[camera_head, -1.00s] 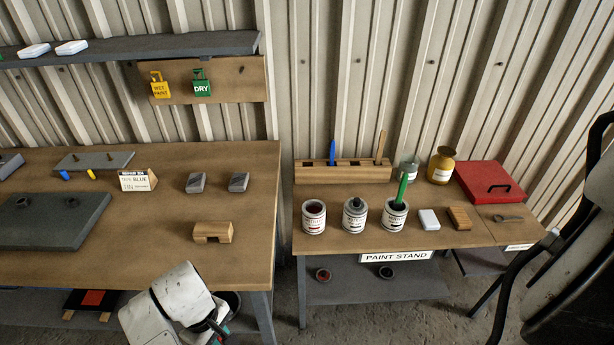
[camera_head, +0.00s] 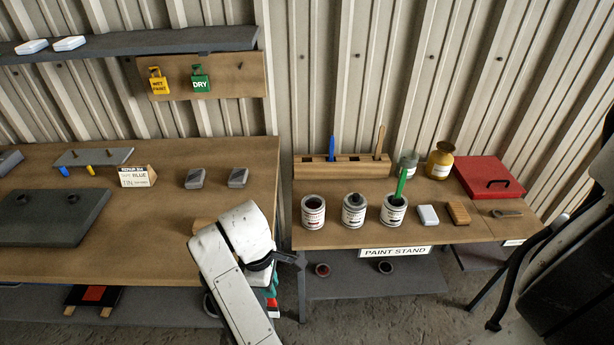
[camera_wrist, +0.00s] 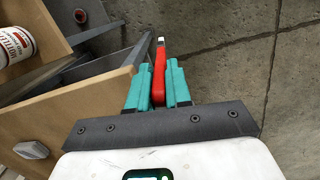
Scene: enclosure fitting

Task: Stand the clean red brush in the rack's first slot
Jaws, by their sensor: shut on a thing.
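My gripper (camera_wrist: 158,88) has teal fingers and is shut on the red brush (camera_wrist: 160,60) in the wrist view. The brush points away from the fingers and ends in a pale tip, over the concrete floor beside a table edge. In the head view the red brush (camera_head: 273,307) shows only in part, low by the right end of the left bench, largely hidden by my white arm. The wooden rack (camera_head: 345,170) stands at the back of the paint stand. A blue brush (camera_head: 332,147) and a wooden-handled brush (camera_head: 380,141) stand in it; other slots look empty.
Paint cans (camera_head: 313,212) line the stand's front, one with a green brush (camera_head: 401,186) in it. A white block (camera_head: 428,215), a wooden block (camera_head: 458,213) and a red box (camera_head: 490,179) lie to the right. A narrow floor gap separates bench and stand.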

